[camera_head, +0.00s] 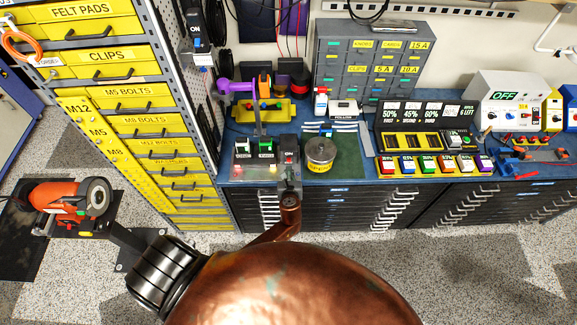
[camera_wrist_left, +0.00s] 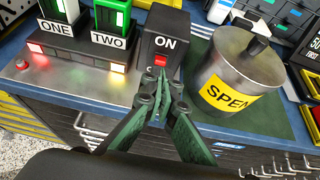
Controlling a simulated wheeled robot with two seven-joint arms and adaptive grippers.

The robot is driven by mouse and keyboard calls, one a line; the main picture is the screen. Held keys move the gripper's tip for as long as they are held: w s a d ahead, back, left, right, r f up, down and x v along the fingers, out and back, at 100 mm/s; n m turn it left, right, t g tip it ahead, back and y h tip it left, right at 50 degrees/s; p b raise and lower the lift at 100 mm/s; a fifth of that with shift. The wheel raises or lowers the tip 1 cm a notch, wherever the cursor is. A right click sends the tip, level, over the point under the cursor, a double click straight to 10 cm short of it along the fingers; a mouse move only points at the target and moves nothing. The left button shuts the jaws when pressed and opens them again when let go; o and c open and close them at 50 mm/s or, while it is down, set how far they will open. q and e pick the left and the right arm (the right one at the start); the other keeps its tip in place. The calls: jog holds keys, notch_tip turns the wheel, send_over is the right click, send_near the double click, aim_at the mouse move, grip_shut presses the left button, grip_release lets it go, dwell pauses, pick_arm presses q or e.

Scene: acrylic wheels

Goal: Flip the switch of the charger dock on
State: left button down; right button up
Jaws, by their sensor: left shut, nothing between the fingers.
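The charger dock (camera_head: 255,172) stands on the blue bench at the left. It also shows in the left wrist view (camera_wrist_left: 75,60), with green-and-white packs in the slots marked ONE and TWO. A red light glows under ONE and a pale yellow light under TWO. To its right is a dark switch box (camera_wrist_left: 178,28) marked ON above a red switch (camera_wrist_left: 161,60); the lettering below is mostly hidden. My left gripper (camera_wrist_left: 162,82) is shut and empty, its tips just below and in front of the red switch. Contact cannot be told. In the head view it (camera_head: 289,182) is at the box's front. My right gripper is not in view.
A metal tin (camera_wrist_left: 235,75) labelled SPEN, partly cut off, stands close right of the switch box. A red button (camera_wrist_left: 22,65) sits at the dock's left. Yellow drawers (camera_head: 160,125) rise at the left.

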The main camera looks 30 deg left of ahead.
pick_arm(q)
jog(key=shift+p+v, duration=0.45)
jog(key=shift+v, duration=0.4)
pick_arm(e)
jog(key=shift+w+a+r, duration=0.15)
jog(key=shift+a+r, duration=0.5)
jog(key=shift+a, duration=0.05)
pick_arm(q)
jog(key=shift+d, duration=0.1)
